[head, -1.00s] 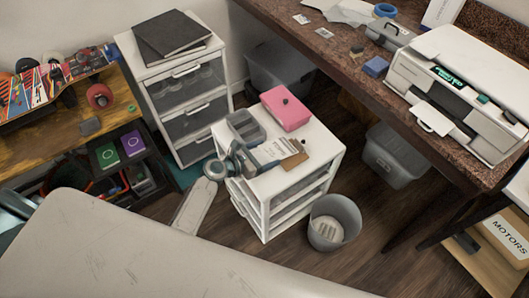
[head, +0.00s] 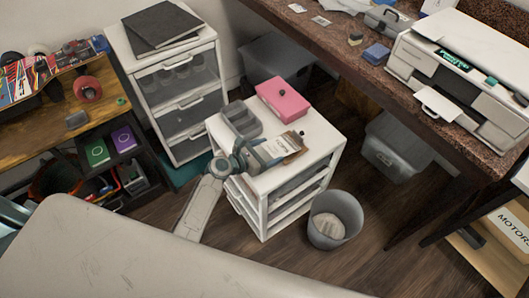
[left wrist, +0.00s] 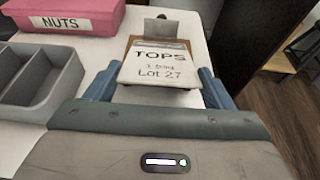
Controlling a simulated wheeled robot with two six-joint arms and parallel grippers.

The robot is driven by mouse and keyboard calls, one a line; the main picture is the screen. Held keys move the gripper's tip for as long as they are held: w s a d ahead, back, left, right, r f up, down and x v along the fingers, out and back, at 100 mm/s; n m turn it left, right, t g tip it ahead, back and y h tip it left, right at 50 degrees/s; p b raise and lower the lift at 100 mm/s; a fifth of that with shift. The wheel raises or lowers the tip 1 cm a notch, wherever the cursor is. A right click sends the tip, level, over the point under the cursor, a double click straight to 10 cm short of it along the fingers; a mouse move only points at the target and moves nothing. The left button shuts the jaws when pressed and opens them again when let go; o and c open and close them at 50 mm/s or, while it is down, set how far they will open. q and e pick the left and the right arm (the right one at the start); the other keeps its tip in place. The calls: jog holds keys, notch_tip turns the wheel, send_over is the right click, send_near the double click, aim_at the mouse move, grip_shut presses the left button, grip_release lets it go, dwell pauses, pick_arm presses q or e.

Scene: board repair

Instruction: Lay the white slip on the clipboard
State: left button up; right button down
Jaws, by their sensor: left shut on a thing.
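The white slip (left wrist: 156,68), printed "TOPS 1 bag Lot 27", lies between the two blue fingers of my left gripper (left wrist: 159,84) in the left wrist view. The brown clipboard (left wrist: 129,46) shows beyond and beside the slip, with its metal clip (left wrist: 165,27) at the far end. The slip covers much of the board; I cannot tell whether they touch. In the head view my left gripper (head: 262,156) is over the front of the white drawer unit, with the slip (head: 280,147) over the clipboard (head: 297,152). My right gripper is out of view.
On the drawer unit's white top (head: 317,128) stand a grey divided tray (head: 242,120) and a pink box (head: 284,99), labelled "NUTS" in the wrist view. A grey bin (head: 335,220) stands on the floor to the right.

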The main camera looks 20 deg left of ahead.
pick_arm(q)
jog(key=o, duration=1)
jog(key=shift+c, duration=0.2)
jog(key=v, duration=1)
jog(key=shift+s+a, duration=0.2)
jog(key=shift+s, duration=0.05)
